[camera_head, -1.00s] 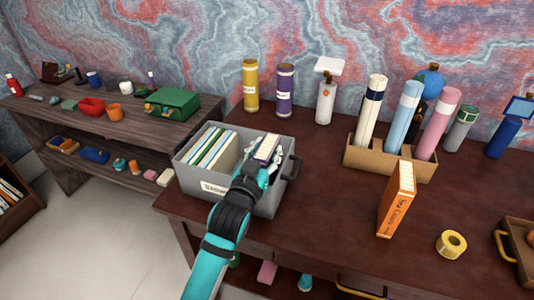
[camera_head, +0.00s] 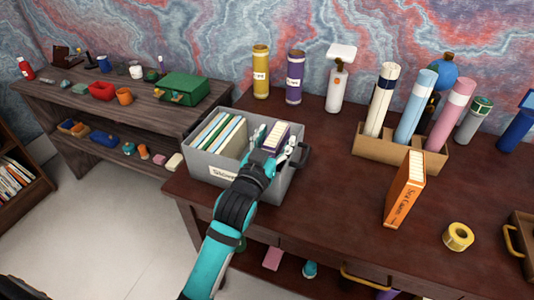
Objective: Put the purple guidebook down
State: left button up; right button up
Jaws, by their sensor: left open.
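The purple guidebook (camera_head: 283,129) stands in the right part of the grey bin (camera_head: 213,172), its pale page edges facing up. My left gripper (camera_head: 273,143) reaches into the bin from the front. Its fingers are open, one on each side of the guidebook; whether they still touch it I cannot tell. The lower part of the book is hidden by the gripper and the bin wall. My right gripper is not in view.
Several upright files (camera_head: 218,134) fill the bin's left part. An orange book (camera_head: 404,190) stands on the desk to the right, near a yellow tape roll (camera_head: 458,237). A cardboard holder (camera_head: 398,149) with rolled tubes stands behind. The desk between bin and orange book is clear.

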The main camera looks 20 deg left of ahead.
pick_arm(q)
jog(key=s+b, duration=0.1)
jog(key=s, duration=1)
jog(key=shift+s+a, duration=0.2)
